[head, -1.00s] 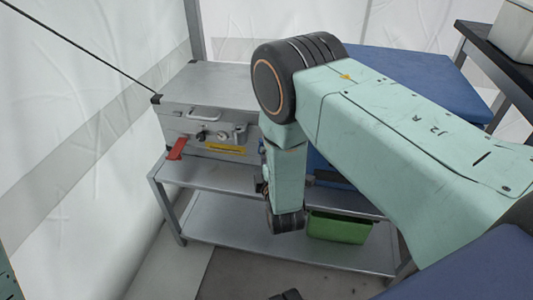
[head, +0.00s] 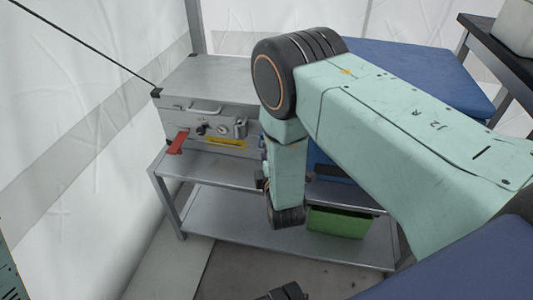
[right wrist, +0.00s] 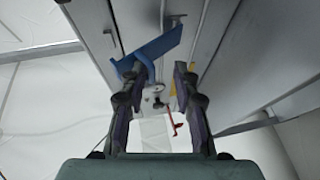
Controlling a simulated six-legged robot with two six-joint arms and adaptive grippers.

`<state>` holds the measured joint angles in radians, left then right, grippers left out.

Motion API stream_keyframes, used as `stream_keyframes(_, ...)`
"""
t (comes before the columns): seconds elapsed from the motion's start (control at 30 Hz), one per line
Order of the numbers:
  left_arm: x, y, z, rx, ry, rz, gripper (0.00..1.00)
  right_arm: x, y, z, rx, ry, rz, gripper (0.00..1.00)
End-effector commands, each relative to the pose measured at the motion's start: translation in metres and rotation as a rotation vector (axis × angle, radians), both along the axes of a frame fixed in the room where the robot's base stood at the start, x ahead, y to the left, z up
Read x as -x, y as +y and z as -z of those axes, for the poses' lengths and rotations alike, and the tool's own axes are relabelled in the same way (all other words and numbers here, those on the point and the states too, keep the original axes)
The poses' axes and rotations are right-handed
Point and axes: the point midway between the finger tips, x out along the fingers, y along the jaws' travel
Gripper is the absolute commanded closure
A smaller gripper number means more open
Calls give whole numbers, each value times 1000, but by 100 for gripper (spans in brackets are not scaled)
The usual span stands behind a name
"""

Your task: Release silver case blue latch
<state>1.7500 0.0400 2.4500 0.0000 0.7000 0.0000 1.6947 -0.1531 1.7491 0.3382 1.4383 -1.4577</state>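The silver case (head: 213,78) sits on a grey metal shelf, its front showing a handle, knobs and a red latch (head: 178,143). The blue latch (right wrist: 152,48) shows in the right wrist view as a flat blue lever on the case front. In the head view my right arm mostly hides that part of the case. My right gripper (right wrist: 160,72) is open, its two fingers apart. The left-hand finger in the picture overlaps the lower end of the blue latch; whether they touch I cannot tell. My left gripper is not recognisable in either view.
The case stands on the upper level of the grey shelf (head: 205,175). A green bin (head: 338,222) sits on the lower level. A blue surface (head: 425,75) lies to the right, and white tent walls (head: 70,130) close in on the left.

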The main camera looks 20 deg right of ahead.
Motion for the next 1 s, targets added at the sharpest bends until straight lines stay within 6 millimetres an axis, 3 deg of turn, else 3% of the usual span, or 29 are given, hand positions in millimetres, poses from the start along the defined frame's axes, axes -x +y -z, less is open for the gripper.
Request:
stream_keyframes(0.33,0,0,0,0,0,0,100,5,0,1,-2,7,3,84)
stream_keyframes(0.7,0,0,0,0,0,0,100,60,12,-12,2,-1,1,84)
stream_keyframes(1.0,0,0,0,0,0,0,100,75,14,-17,2,-8,3,84)
